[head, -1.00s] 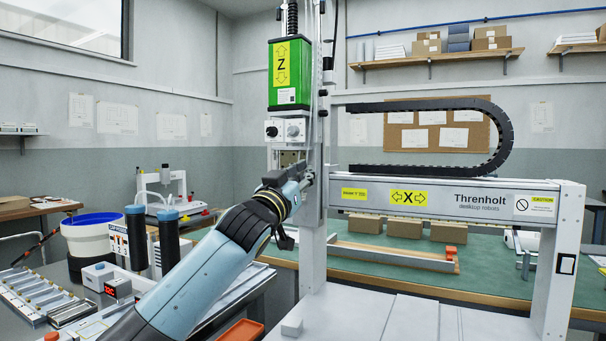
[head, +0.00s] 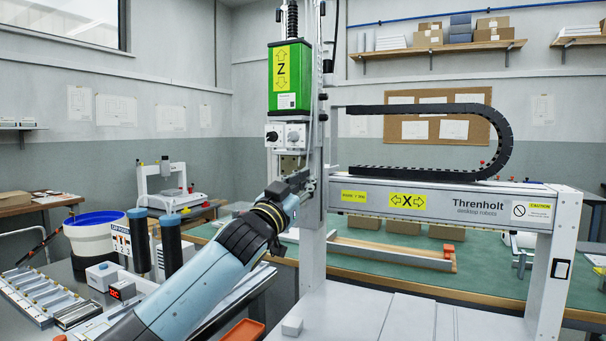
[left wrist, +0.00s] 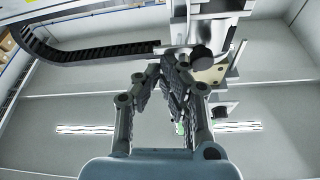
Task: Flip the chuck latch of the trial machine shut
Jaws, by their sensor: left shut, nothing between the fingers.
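The trial machine is a grey gantry (head: 478,200) with a green Z motor box (head: 286,87) on its upright. Under the box is a tool head with two round knobs (head: 283,135) and a small tan plate (head: 289,163). In the left wrist view I see a tan plate (left wrist: 212,75) and a dark round knob (left wrist: 202,58) beyond the fingers. I cannot tell which part is the chuck latch. My left gripper (head: 298,181) is shut and empty, just below the tool head; its fingers (left wrist: 176,85) overlap the machine, so contact is unclear. My right gripper is out of view.
A black cable chain (head: 470,108) loops above the X beam. A white block (head: 292,326) lies on the machine's pale base plate (head: 345,315). To the left stand a blue-rimmed bucket (head: 97,235), dark cylinders (head: 171,243) and a parts tray (head: 38,295).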

